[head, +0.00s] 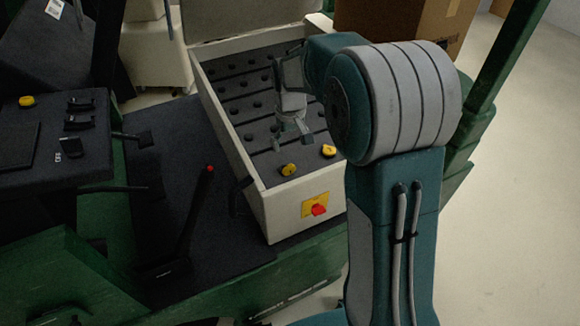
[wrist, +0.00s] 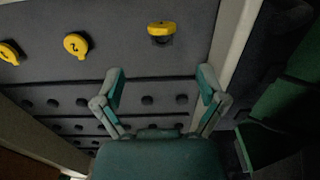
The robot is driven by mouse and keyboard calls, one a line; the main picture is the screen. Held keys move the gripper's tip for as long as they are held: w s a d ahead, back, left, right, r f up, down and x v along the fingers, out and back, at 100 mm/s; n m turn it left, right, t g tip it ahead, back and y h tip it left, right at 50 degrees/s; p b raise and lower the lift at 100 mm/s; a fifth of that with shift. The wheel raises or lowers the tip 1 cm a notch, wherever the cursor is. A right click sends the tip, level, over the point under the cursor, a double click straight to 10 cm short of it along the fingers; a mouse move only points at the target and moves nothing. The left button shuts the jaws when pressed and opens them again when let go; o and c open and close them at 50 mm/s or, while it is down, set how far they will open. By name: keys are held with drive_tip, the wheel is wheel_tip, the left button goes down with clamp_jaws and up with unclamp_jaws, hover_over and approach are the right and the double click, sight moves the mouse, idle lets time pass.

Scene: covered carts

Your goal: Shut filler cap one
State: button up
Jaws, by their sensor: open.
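Three yellow filler caps show in the wrist view. The right one (wrist: 161,28) looks raised, with a dark opening under it; I cannot read a number on it. The middle cap (wrist: 76,45) bears an upside-down 2 and looks flat. The left cap (wrist: 9,52) is cut by the frame edge. In the head view I see two caps, a near left one (head: 288,169) and one to its right (head: 328,151); my arm seems to hide the third. My gripper (head: 292,142) is open and empty above the dark panel, apart from the caps. Its spread fingers (wrist: 162,78) show in the wrist view.
The cream battery box (head: 283,196) has raised walls around the panel and rows of black plugs. A red switch on a yellow plate (head: 316,206) sits on its front. A red-tipped lever (head: 210,169) stands to the left. A cardboard box (head: 400,20) is behind my arm.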

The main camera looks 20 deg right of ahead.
sight(290, 174)
wheel_tip(290, 174, down, 10)
drive_tip(key=shift+a+f, duration=0.1)
drive_tip(key=shift+f, duration=0.05)
idle(0.3)
drive_tip(key=shift+s, duration=0.1)
drive_tip(key=c, duration=1.1)
